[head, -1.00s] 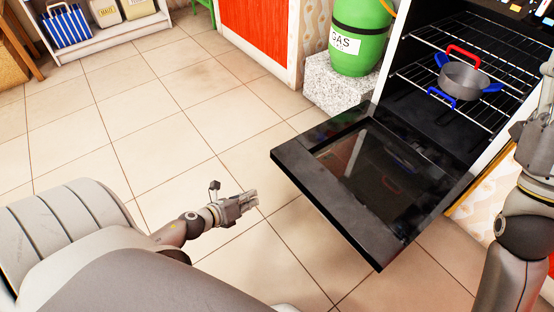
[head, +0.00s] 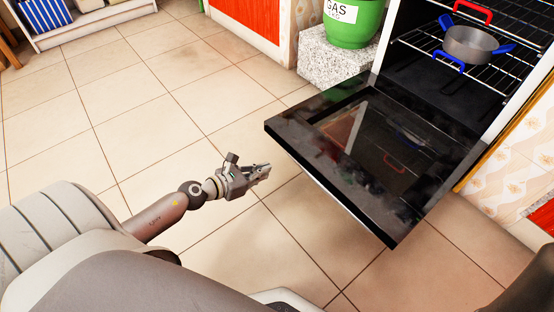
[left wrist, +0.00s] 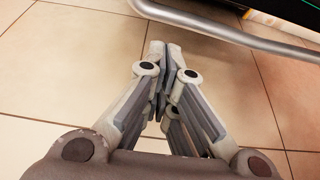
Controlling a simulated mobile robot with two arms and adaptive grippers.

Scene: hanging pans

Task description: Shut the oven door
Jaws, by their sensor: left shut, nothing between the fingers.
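The oven door (head: 330,128) is black with a dark glass pane and hangs open, folded down in front of the oven (head: 440,88). My left gripper (head: 266,170) is shut and empty, low beside the door's left outer edge, with a small gap to it. In the left wrist view the closed fingers (left wrist: 161,50) point towards a grey metal bar (left wrist: 225,32), seemingly the door's handle, and do not touch it. The door's dark edge (left wrist: 285,12) shows behind the bar. My right gripper is out of view.
A green gas bottle (head: 352,24) stands on a speckled block (head: 330,62) left of the oven. The tiled floor (head: 130,120) left of the door is clear.

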